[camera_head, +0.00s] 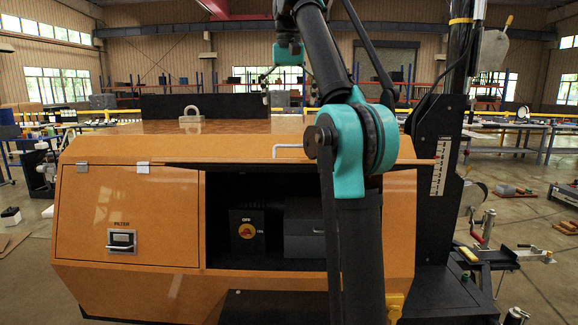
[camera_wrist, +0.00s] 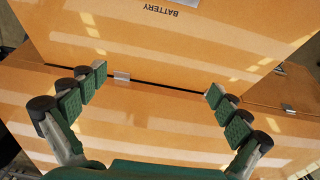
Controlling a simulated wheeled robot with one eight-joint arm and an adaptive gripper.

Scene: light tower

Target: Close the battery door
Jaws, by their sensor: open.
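The battery door (camera_head: 300,160) is swung up and stands out roughly level above the open compartment, its thin edge toward me in the head view. In the wrist view the door (camera_wrist: 170,45) fills the upper part, with its BATTERY label upside down. A hinge (camera_wrist: 122,76) sits at the dark seam between door and cabinet. My gripper (camera_wrist: 156,80) is open and empty, its two fingers spread wide over the door's hinge side. I cannot tell whether the fingers touch anything. The open compartment (camera_head: 270,255) holds a dark battery (camera_head: 247,230) and a grey box.
The orange cabinet (camera_head: 235,290) has a shut FILTER door (camera_head: 122,205) on the left. A lifting eye (camera_head: 191,118) stands on its top. A black mast (camera_head: 455,100) rises at the right. My arm crosses in front of the compartment's right part.

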